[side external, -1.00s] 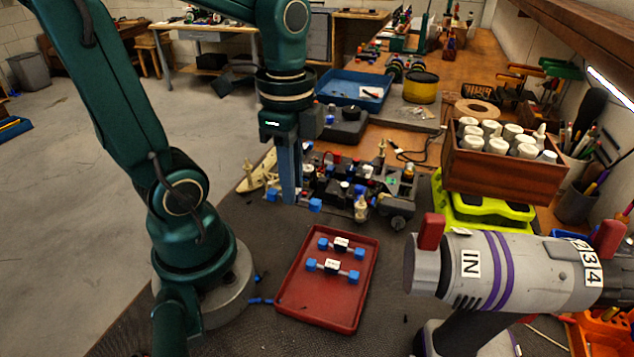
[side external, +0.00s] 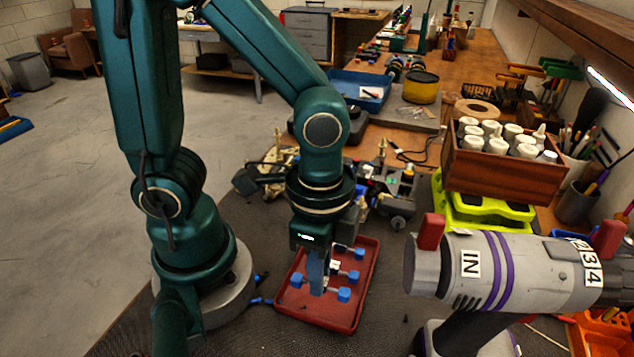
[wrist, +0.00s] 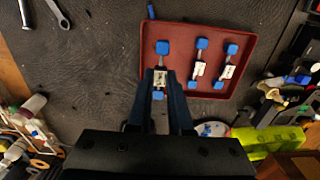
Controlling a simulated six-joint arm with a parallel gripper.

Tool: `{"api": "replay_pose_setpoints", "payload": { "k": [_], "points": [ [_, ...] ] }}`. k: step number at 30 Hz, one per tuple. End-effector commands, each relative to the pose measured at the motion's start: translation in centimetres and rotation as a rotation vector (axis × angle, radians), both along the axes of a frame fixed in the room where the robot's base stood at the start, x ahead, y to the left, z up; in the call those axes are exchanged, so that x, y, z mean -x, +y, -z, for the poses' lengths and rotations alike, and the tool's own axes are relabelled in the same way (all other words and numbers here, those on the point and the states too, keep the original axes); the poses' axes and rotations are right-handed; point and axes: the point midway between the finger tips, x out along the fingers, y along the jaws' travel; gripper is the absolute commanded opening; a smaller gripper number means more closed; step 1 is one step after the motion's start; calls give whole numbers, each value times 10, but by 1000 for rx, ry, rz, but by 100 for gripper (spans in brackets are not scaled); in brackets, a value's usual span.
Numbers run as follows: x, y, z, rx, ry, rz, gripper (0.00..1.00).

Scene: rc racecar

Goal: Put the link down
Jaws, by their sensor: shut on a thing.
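My gripper (side external: 318,285) points down over the red tray (side external: 322,312) and is shut on a link. The held link (side external: 343,295) has blue ends and a pale labelled middle. In the wrist view, the jaws close around the middle of this link (wrist: 160,78). It lies beside two similar links in the tray (wrist: 180,28), the middle link (wrist: 199,70) and the right link (wrist: 226,71). In the side view, my gripper partly hides those two links. I cannot tell whether the held link touches the tray floor.
The car chassis (side external: 396,185) stands behind the tray. A grey and purple tool (side external: 500,270) stands to the right. A wooden box of white bottles (side external: 505,165) is at the back right. Wrenches (wrist: 58,14) lie on the dark mat at the upper left of the wrist view.

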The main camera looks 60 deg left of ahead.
Motion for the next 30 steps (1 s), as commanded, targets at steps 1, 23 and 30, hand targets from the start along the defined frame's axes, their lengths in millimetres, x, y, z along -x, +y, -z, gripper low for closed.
{"api": "replay_pose_setpoints", "payload": {
  "k": [1, 23, 30],
  "points": [
    [1, 0, 5, -3, 6, 0, 0],
    [1, 1, 42, -2, 4, 0, 0],
    [0, 1, 41, -1, 1, 0, 31]
  ]
}}
